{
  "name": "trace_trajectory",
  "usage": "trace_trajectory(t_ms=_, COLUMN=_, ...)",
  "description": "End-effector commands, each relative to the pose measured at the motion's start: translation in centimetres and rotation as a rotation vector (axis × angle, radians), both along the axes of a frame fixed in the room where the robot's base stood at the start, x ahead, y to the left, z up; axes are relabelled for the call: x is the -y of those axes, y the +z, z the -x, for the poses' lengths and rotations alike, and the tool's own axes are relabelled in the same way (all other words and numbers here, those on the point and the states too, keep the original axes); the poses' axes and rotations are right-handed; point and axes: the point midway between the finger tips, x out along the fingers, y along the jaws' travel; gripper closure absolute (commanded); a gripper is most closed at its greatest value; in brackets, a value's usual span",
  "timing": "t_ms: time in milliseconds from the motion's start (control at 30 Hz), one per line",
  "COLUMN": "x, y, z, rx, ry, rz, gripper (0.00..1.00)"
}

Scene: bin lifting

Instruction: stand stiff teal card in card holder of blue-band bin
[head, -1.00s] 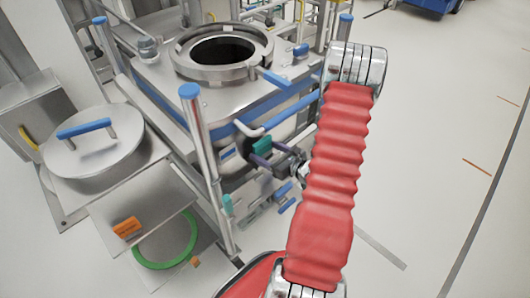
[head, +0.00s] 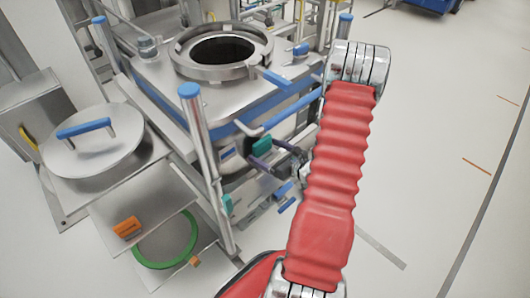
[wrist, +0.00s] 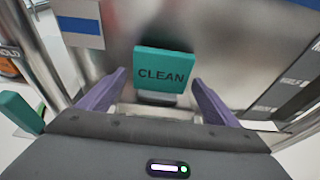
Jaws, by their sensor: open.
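The teal card (wrist: 163,68), marked CLEAN, stands upright on the steel side of the bin, with its lower edge at a small pale card holder (wrist: 156,98). It also shows in the head view (head: 262,147). The steel bin (head: 215,92) has a blue band (head: 165,101) below its top. My gripper (wrist: 160,78) is open, with one purple finger on each side of the card and a visible gap to it. In the head view my gripper (head: 268,156) is just in front of the card. The holder is too small to make out in the head view.
A blue-capped steel post (head: 202,135) rises left of my gripper. A round lid (head: 92,155) with a blue handle, an orange block (head: 127,228) and a green ring (head: 138,259) lie at the left. The floor (head: 430,150) at the right is mostly clear.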

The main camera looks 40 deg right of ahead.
Motion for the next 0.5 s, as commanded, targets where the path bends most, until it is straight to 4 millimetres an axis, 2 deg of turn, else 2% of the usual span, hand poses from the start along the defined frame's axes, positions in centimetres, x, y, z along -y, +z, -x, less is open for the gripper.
trace_trajectory(t_ms=500, x=0.2, y=2.0, z=6.4, rx=0.001, ry=-0.004, rz=0.0, gripper=0.15)
